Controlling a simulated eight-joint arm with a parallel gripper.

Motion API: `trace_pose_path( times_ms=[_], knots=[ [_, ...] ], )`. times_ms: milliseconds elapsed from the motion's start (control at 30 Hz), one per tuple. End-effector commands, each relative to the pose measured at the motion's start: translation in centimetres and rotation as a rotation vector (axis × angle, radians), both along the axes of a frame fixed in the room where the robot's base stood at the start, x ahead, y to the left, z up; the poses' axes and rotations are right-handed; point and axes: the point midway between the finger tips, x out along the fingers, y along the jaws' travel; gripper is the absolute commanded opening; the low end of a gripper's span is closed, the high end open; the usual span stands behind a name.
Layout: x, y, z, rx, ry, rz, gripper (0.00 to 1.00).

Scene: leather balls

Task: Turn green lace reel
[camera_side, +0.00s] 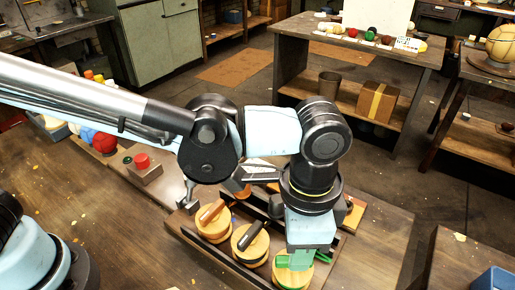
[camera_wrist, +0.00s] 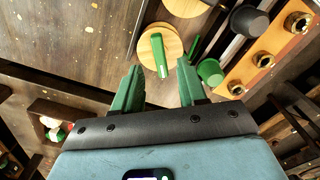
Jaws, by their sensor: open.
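The green lace reel is a round pale wooden disc with a green bar handle on top. In the wrist view the reel (camera_wrist: 153,41) lies just ahead of my gripper (camera_wrist: 158,68), whose two green fingers are apart with nothing between them. The green handle (camera_wrist: 158,53) lines up roughly with the gap between the fingertips. In the side view my gripper (camera_side: 297,258) is low over the reel (camera_side: 290,279) at the near end of the row and partly hides it. I cannot tell whether the fingers touch it.
Close on the right in the wrist view are a green cup-like piece (camera_wrist: 210,72), a grey one (camera_wrist: 249,21) and an orange strip (camera_wrist: 275,40) with brass rings. A red button box (camera_side: 142,168) stands behind.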

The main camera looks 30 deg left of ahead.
Motion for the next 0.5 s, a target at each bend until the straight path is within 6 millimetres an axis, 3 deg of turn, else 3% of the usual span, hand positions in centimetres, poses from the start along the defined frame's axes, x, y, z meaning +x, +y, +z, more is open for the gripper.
trace_pose_path(
  times_ms=[200,500],
  knots=[
    [0.0,0.0,-2.7,-0.001,-0.001,0.0,0.41],
    [0.0,0.0,-3.7,-0.001,-0.001,0.0,0.41]
  ],
)
